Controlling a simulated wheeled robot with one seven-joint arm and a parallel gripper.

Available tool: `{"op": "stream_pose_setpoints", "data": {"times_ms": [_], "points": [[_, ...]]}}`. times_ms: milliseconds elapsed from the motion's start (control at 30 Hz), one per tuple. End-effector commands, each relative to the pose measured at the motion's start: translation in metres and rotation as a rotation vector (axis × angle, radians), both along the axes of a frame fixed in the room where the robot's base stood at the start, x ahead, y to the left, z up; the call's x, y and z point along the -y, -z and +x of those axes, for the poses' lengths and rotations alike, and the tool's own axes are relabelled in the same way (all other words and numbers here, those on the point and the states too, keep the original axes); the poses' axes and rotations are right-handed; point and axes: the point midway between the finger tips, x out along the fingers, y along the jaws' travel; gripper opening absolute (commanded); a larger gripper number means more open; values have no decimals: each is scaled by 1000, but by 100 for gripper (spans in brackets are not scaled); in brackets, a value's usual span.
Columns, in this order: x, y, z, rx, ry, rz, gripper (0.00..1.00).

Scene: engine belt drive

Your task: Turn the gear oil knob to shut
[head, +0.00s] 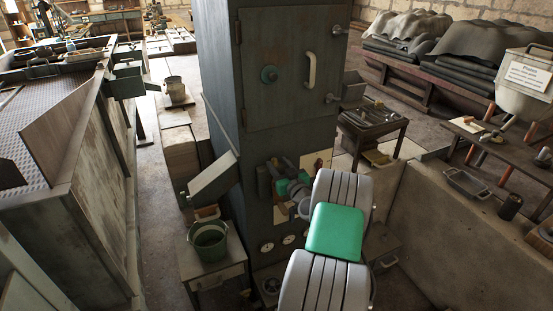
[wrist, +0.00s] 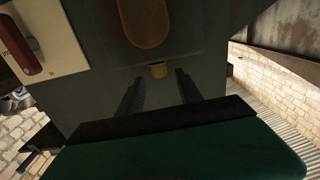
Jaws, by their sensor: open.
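The tall dark green machine cabinet (head: 290,60) stands in front of me. In the head view my arm covers much of its lower front, and my gripper is mostly hidden there. In the wrist view my gripper (wrist: 159,88) is open, its two dark fingers apart and pointing at the machine's face. A cream panel with a dark red handle (wrist: 22,48) is at the upper left. I cannot read any label marking the gear oil knob.
Several gauges (head: 288,239) sit low on the cabinet. A green bucket (head: 208,236) stands on a small table at left. A low concrete wall (head: 450,230) is at right.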

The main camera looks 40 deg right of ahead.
Motion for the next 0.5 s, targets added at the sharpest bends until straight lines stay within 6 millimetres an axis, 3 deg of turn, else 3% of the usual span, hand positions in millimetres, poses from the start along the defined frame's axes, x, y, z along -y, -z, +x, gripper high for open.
{"op": "stream_pose_setpoints", "data": {"times_ms": [100, 367, 500], "points": [[3, -1, 13, 0, -1, 0, 42], [4, 0, 15, 0, 0, 1, 42], [4, 0, 15, 0, 0, 1, 32]]}}
